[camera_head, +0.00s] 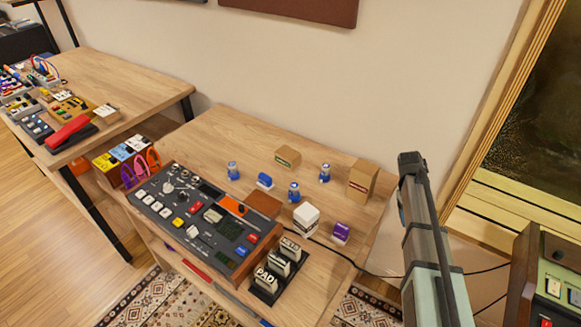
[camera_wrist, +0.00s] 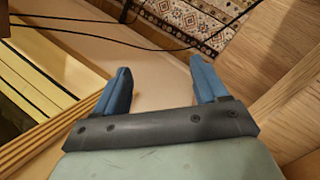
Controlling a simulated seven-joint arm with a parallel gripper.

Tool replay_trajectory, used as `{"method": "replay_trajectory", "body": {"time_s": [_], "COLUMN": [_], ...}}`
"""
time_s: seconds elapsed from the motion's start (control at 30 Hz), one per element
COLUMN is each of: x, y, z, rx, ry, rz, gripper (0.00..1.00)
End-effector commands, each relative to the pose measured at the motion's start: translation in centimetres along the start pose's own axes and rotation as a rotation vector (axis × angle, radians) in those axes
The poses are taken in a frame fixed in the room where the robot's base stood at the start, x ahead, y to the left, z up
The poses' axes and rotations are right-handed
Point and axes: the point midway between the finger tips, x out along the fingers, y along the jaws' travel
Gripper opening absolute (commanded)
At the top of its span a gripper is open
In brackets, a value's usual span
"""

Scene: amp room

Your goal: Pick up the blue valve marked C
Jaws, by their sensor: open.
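Several small blue valves are on the wooden table (camera_head: 222,130) in the head view. Upright ones stand at the left (camera_head: 233,171), in the middle (camera_head: 294,191) and at the right (camera_head: 325,172). Another blue piece (camera_head: 265,181) between them looks like it lies on its side. Their letters are too small to read, so I cannot tell which is C. My gripper (camera_wrist: 160,78) is open and empty in the wrist view, its two blue fingers wide apart. It points at floor and rug, and no valve shows there. My arm rises at the right of the table in the head view.
Cardboard boxes (camera_head: 288,157) (camera_head: 362,180) stand behind and right of the valves. A white cube (camera_head: 306,219), a purple box (camera_head: 341,233) and a black rack (camera_head: 268,288) are in front. A mixing console (camera_head: 222,240) fills the left front. The table's back left is clear.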

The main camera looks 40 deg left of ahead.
Motion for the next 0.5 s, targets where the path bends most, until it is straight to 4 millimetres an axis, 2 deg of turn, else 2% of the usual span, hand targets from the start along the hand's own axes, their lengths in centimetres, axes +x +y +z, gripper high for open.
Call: {"method": "replay_trajectory", "body": {"time_s": [0.03, 0.27, 0.37, 0.5], "x": [-2.5, -12.9, -17.4, -24.0], "y": [0.2, -0.1, -0.8, -2.8], "z": [-1.2, -4.2, -5.5, -7.2], "rx": [-0.011, -0.049, -0.067, -0.101], "ry": [0.016, 0.087, 0.128, 0.195], "rz": [0.013, 0.041, 0.035, 0.012], "gripper": [0.72, 0.72, 0.72, 0.72]}}
